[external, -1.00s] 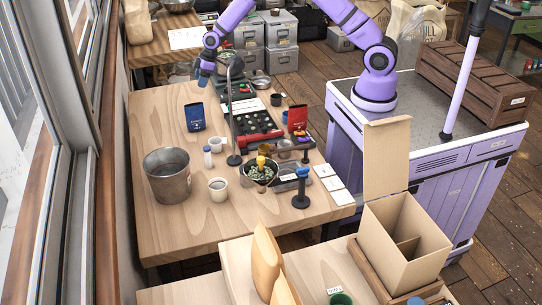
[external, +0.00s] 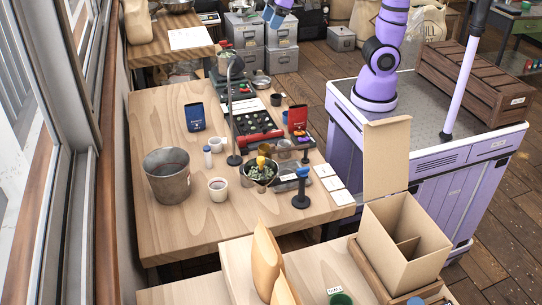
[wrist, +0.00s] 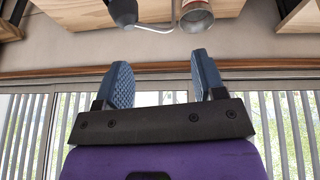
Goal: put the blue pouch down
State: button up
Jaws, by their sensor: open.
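The blue pouch (external: 195,117) stands upright on the wooden table (external: 200,225), towards its back left. Nothing holds it. My gripper (external: 277,12) is high at the top edge of the external view, well away from the pouch. In the wrist view my gripper (wrist: 158,82) has its two blue fingers apart with nothing between them. The pouch does not show in the wrist view.
A metal bucket (external: 167,176), white cup (external: 218,189), small white bottle (external: 208,156) and lamp stand (external: 234,158) are near the pouch. A red pouch (external: 298,117) stands to the right. The table's front left is clear.

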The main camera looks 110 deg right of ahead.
jog(key=s+a, duration=0.3)
jog(key=s, duration=0.7)
jog(key=s+a, duration=0.3)
jog(key=s, duration=0.8)
jog(key=shift+s+a+r+m+t+y, duration=0.2)
jog(key=shift+s+r+m+t+y, duration=0.1)
jog(key=shift+r+y, duration=0.15)
